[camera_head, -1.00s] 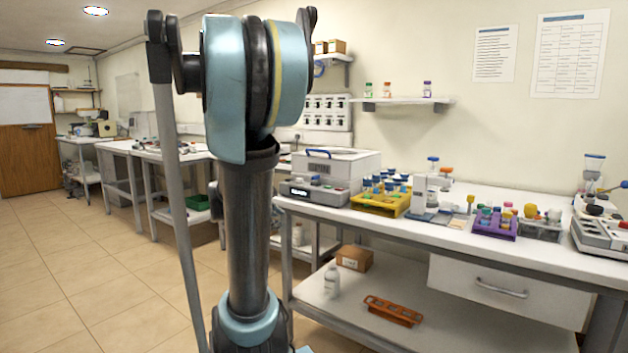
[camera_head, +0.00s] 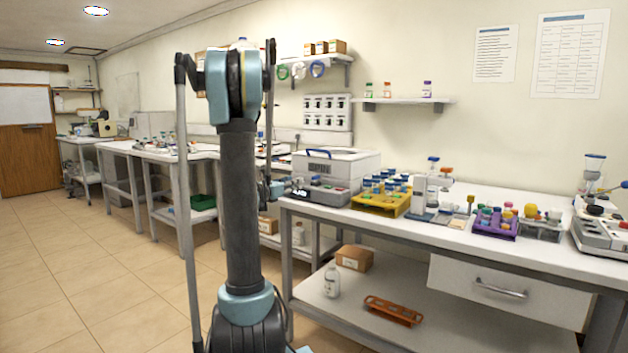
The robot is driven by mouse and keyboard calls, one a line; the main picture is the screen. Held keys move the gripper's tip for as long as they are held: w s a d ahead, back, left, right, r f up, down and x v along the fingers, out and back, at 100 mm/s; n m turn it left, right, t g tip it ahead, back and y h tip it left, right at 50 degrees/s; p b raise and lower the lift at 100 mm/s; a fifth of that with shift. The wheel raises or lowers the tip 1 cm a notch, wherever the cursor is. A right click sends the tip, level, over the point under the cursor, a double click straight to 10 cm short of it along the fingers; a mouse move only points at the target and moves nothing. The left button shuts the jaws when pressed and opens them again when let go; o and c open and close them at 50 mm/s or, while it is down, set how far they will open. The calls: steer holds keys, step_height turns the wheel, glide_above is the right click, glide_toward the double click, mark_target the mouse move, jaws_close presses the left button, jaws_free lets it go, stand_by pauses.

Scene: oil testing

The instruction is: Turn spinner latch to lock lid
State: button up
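The spinner (camera_head: 332,192) is a grey and white box at the left end of the right-hand bench. Its pale lid (camera_head: 336,154) is down, with a blue handle on top. The latch is too small to make out. My gripper (camera_head: 296,187) shows small at the spinner's front left corner, partly behind my arm. It looks close to or touching the spinner's front; I cannot tell which. Its fingers are too small to show whether they are open or shut.
A yellow rack (camera_head: 381,204) with blue-capped tubes stands right of the spinner. Farther right are a white device (camera_head: 432,190) and a purple rack (camera_head: 494,226). An orange rack (camera_head: 394,311), a bottle (camera_head: 332,281) and a cardboard box (camera_head: 355,257) are on the lower shelf.

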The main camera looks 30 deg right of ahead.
mark_target(316, 177)
steer(key=x, duration=1.6)
steer(key=shift+d, duration=0.45)
jaws_close()
